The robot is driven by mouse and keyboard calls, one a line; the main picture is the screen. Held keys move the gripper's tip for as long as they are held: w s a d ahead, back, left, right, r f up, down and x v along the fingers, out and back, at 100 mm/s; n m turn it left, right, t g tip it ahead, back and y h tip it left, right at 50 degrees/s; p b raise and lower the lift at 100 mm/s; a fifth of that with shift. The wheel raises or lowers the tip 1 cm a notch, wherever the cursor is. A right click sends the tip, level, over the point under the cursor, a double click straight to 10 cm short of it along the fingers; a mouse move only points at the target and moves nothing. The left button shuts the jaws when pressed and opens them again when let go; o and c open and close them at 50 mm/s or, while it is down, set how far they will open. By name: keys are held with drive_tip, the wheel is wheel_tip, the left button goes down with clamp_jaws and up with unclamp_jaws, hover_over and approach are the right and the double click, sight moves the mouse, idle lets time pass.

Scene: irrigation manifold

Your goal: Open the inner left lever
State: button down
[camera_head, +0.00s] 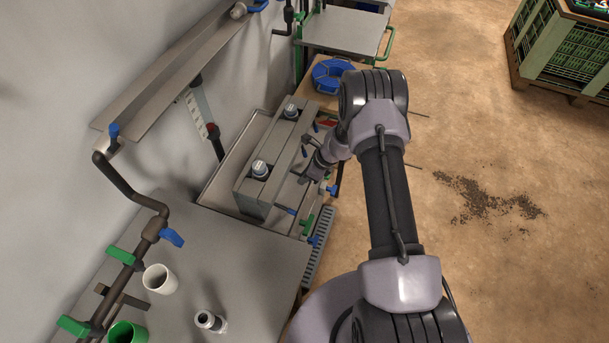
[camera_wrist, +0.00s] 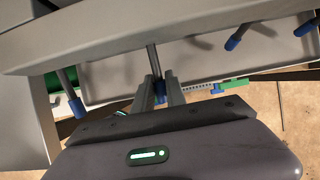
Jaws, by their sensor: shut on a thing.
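A grey manifold box (camera_head: 265,175) stands left of my arm in the head view, with a row of blue-tipped levers on its right side. In the wrist view, the inner left lever (camera_wrist: 152,59) is a grey rod with a blue tip, second from the left. My gripper (camera_wrist: 159,88) is shut on its blue tip, which shows partly between the fingers. In the head view my gripper (camera_head: 308,177) is beside the box and hides most of this lever. The outer left lever (camera_wrist: 69,92) is free to its left. Two more levers, inner right (camera_wrist: 239,37) and outer right (camera_wrist: 305,28), are to its right.
A table with a white cup (camera_head: 160,279) and a grey fitting (camera_head: 210,321) is at lower left. Pipes with green and blue handles (camera_head: 172,237) run along the wall. A blue coil (camera_head: 332,75) lies behind. Open floor is right of my arm.

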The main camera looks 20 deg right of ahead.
drive_tip(key=shift+w+r, duration=0.15)
drive_tip(key=shift+r, duration=0.05)
drive_tip(key=c, duration=1.4)
unclamp_jaws()
drive_tip(key=shift+o, duration=0.2)
drive_tip(key=p+v, duration=0.3)
drive_tip(key=v, duration=1.4)
drive_tip(key=shift+p, duration=0.3)
drive_tip(key=shift+r, duration=0.25)
